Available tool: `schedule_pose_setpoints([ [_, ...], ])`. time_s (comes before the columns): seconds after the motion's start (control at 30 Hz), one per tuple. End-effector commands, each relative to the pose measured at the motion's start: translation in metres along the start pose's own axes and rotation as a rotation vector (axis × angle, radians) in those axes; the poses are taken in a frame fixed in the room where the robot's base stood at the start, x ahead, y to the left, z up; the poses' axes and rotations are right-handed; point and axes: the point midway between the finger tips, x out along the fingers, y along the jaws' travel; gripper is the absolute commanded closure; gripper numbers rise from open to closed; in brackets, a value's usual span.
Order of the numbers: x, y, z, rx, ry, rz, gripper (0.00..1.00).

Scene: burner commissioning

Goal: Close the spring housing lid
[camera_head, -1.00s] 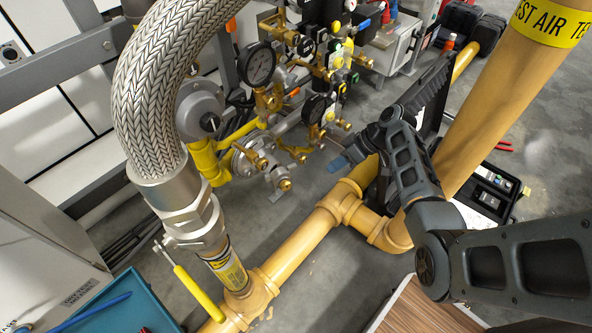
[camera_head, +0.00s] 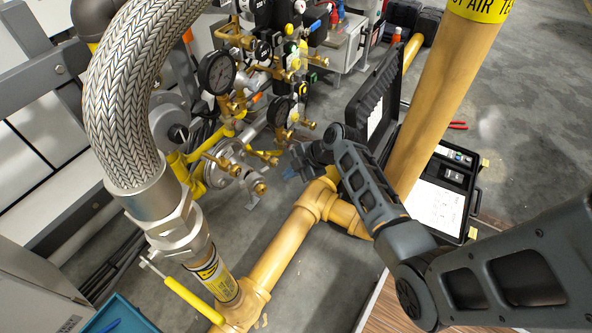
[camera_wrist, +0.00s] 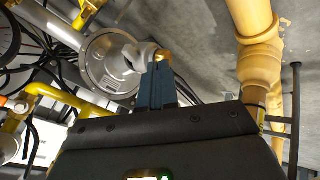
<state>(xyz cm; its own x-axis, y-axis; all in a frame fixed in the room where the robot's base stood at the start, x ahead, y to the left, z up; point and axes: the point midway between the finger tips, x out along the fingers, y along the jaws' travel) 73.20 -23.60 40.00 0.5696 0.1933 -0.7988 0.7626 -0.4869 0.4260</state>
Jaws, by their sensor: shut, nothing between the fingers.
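A round silver regulator body (camera_head: 228,165) with brass fittings sits low on the gas train, left of my gripper (camera_head: 291,173). In the wrist view, a silver disc-shaped housing (camera_wrist: 110,62) has a grey rounded neck (camera_wrist: 140,54) reaching right to a brass end. My gripper's blue fingers (camera_wrist: 157,70) are shut and empty, and their tips overlap the brass end in the picture. I cannot tell whether they touch it. I cannot make out for sure which part is the spring housing lid, or its hinge.
A braided metal hose (camera_head: 110,110) arches at left. Yellow pipes (camera_head: 280,245) run beneath my arm, and a thick yellow pipe (camera_head: 440,100) rises at right. An open black case (camera_head: 445,190) lies behind it. Pressure gauges (camera_head: 216,72) crowd above the regulator.

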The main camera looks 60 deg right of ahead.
Motion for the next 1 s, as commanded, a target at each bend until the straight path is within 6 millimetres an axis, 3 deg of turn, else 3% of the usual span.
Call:
schedule_pose_setpoints([
  [0.03, 0.014, -0.001, 0.002, -0.001, 0.001, -0.002, 1.00],
  [0.23, 0.052, -0.001, 0.002, 0.000, 0.000, -0.002, 1.00],
  [0.4, 0.060, 0.023, 0.001, -0.001, 0.000, 0.001, 1.00],
  [0.53, 0.064, 0.032, 0.001, 0.000, 0.001, 0.001, 1.00],
  [1.0, 0.066, 0.036, 0.001, -0.002, 0.002, -0.002, 1.00],
])
